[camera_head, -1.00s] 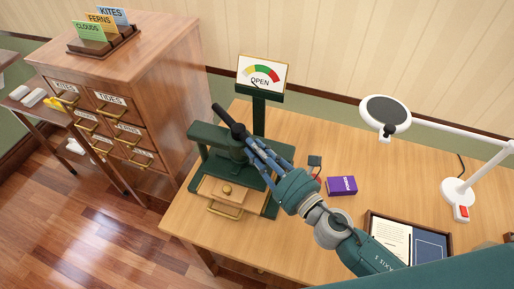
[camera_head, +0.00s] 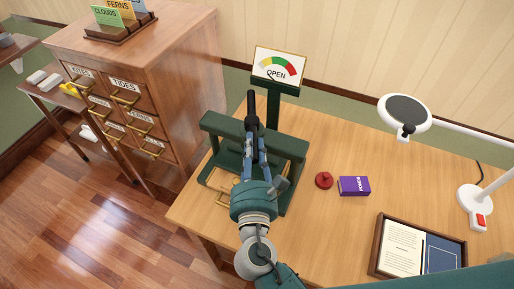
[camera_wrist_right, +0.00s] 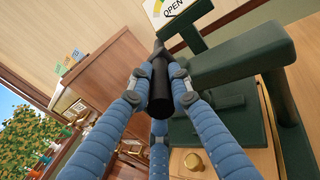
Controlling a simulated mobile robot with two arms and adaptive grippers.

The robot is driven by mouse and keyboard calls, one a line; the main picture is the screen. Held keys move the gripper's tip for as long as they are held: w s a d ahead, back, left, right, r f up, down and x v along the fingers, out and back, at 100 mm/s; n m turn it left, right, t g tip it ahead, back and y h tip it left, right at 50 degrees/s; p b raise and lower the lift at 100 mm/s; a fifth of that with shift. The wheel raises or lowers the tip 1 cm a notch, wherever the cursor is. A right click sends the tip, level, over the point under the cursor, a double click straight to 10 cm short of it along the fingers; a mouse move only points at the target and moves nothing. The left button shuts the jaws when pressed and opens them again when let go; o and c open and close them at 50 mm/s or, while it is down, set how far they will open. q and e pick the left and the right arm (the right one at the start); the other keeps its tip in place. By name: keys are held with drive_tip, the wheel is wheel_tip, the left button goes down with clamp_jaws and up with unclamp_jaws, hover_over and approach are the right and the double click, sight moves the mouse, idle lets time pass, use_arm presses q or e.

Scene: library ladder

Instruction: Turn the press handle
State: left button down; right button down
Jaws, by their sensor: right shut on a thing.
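The dark green press (camera_head: 291,148) stands on the wooden table. Its black handle (camera_head: 251,104) sticks up above the press and also shows in the right wrist view (camera_wrist_right: 161,84). My right gripper (camera_head: 254,132) is shut on the handle, with its blue fingers on both sides of the black grip. The dial sign (camera_head: 279,66) on a post behind the press reads OPEN, and its needle lies at the left, low end. In the right wrist view a brass knob (camera_wrist_right: 194,161) shows under the press. My arm hides part of the press front. My left gripper is not in view.
A red knobbed object (camera_head: 324,180) and a purple box (camera_head: 354,186) lie right of the press. A tray with papers (camera_head: 377,244) and a white lamp (camera_head: 474,207) stand further right. A wooden drawer cabinet (camera_head: 180,75) stands at the left.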

drive_tip(key=shift+w+a+r, duration=0.1)
drive_tip(key=shift+r, duration=0.25)
drive_tip(key=c, duration=1.6)
unclamp_jaws()
drive_tip(key=shift+f, duration=0.15)
drive_tip(key=shift+s+a+f, duration=0.1)
drive_tip(key=shift+s, duration=0.55)
drive_tip(key=s, duration=1.1)
drive_tip(key=shift+a, duration=0.35)
drive_tip(key=shift+w, duration=0.1)
